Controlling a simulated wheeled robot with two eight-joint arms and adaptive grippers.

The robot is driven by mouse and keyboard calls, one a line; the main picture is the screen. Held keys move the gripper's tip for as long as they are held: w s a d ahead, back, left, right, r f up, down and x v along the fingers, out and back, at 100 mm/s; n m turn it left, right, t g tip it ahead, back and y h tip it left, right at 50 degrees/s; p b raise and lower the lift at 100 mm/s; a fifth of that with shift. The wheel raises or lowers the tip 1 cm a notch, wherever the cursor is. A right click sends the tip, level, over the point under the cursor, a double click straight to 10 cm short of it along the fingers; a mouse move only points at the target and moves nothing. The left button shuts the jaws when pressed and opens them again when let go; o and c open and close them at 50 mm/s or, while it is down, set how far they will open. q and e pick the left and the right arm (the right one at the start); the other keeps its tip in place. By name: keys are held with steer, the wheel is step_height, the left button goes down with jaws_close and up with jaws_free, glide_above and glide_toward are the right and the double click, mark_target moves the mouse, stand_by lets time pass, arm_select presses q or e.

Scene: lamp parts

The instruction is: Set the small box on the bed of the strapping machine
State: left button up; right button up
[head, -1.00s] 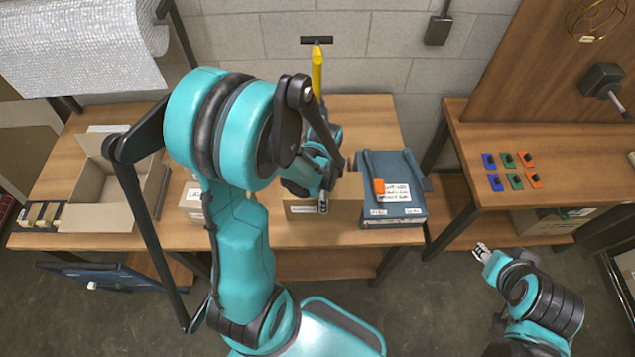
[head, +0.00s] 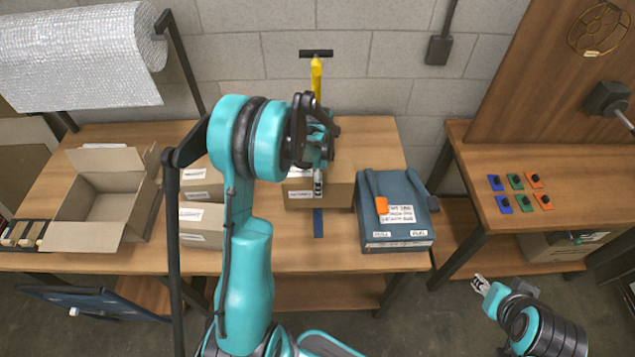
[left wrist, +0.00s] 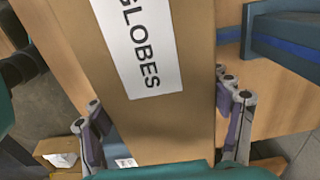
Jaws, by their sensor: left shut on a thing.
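The small box (head: 338,193) is brown cardboard with a white label; the left wrist view shows the box (left wrist: 176,125) close up, its label reading "GLOBES". My left gripper (head: 317,165) is shut on it, one finger on each side. A narrow blue strip (head: 318,222) shows below the box's front; whether the box touches it is hidden. A blue unit (head: 397,235) with two raised arms, an orange handle and white labels lies just right of the box. I cannot tell which blue part is the strapping machine's bed. My right gripper (head: 480,285) is low at the right, apart from everything; its opening is too small to judge.
A yellow post (head: 316,75) with a black T-handle stands behind the box. Two labelled cartons (head: 203,236) are left of it, beside an open carton (head: 105,205). A side table (head: 570,190) with coloured blocks stands right. The wooden bench (head: 375,145) is clear behind the blue unit.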

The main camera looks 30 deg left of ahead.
arm_select(q)
steer(key=shift+w+a, duration=0.25)
steer(key=shift+w, duration=0.1)
steer(key=shift+w+a+f, duration=0.15)
steer(key=shift+w, duration=0.1)
steer(key=shift+f+b, duration=0.35)
steer(key=shift+f, duration=1.25)
steer(key=shift+f, duration=0.1)
steer(key=o, duration=1.9)
